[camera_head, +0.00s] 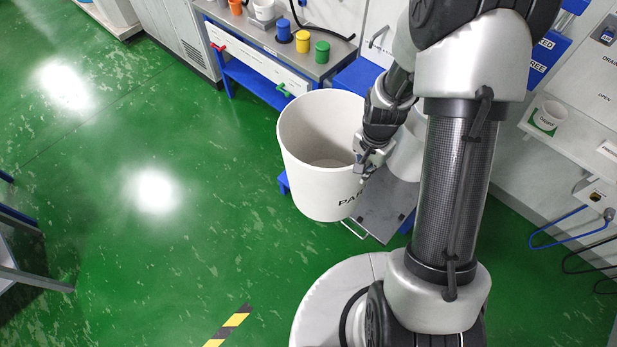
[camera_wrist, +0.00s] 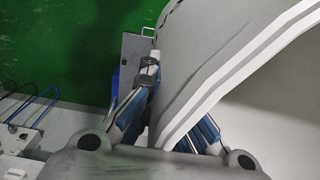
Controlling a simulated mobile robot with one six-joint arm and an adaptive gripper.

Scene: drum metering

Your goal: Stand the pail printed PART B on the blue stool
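A large white open pail (camera_head: 318,190) shows in the head view, upright and empty inside as far as I can see. The start of its print, "PA", is visible; the rest is hidden by its curve and my arm. My gripper (camera_head: 370,165) is at the pail's right rim. In the wrist view my gripper (camera_wrist: 175,120) has its blue-padded fingers on both sides of the pail wall (camera_wrist: 200,75), shut on it. A small blue piece (camera_head: 284,183) shows at the pail's left side, possibly part of the blue stool; the rest is hidden by the pail.
A grey plate with blue parts (camera_head: 385,212) lies right of the pail; a second white container (camera_head: 408,155) stands there, partly behind my arm. A bench (camera_head: 325,66) with coloured cups is behind. A shelf with a white cup (camera_head: 551,114) is at right.

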